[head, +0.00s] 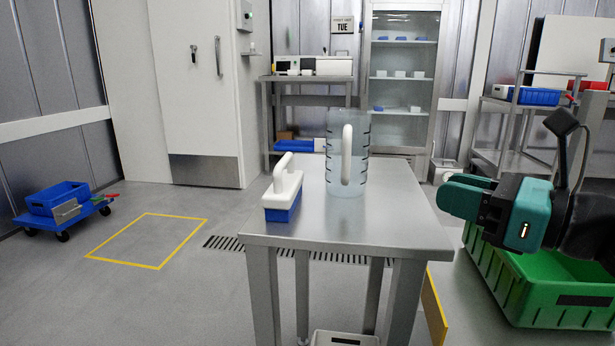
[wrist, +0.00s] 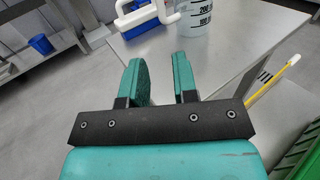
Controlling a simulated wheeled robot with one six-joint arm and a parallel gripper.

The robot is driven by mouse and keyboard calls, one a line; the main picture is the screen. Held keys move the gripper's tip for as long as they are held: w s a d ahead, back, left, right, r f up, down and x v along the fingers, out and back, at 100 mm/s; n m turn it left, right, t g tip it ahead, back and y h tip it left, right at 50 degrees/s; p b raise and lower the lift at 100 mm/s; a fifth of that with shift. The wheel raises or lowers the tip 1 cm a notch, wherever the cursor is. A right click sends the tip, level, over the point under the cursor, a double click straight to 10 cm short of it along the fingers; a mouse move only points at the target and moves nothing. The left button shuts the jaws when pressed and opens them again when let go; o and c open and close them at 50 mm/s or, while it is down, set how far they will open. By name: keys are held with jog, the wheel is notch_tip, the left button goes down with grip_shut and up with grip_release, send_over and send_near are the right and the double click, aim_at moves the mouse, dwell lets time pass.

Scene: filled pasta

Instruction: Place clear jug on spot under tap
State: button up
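The clear jug (head: 335,172) stands upright on the steel table, with dark graduation marks and a white handle facing me. Its lower part also shows at the top of the wrist view (wrist: 204,20). My gripper (head: 458,195) is to the right of the table in the head view, apart from the jug. In the wrist view my gripper (wrist: 159,62) has its two green fingers spread, with nothing between them; the jug is beyond the fingertips. I cannot make out a tap or the spot under it in either view.
A white-handled blue brush (head: 283,190) stands left of the jug on the steel table (head: 385,225). A green crate (head: 560,290) sits right, below my arm. A blue cart (head: 65,207) and a yellow floor outline (head: 150,265) are left. Shelving and cabinets line the back.

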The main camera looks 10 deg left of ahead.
jog(key=shift+w+a+r+p, duration=0.2)
jog(key=shift+a+r+p, duration=0.1)
jog(key=shift+p, duration=0.2)
jog(key=p, duration=0.8)
send_near(349, 168)
jog(key=x, duration=0.5)
jog(key=shift+s+r, duration=0.1)
jog(key=shift+r, duration=0.2)
jog(key=shift+f+x, duration=0.15)
jog(key=shift+x, duration=1.3)
jog(key=shift+f+x, duration=0.15)
jog(key=shift+x, duration=1.3)
jog(key=shift+d, duration=0.15)
grip_shut()
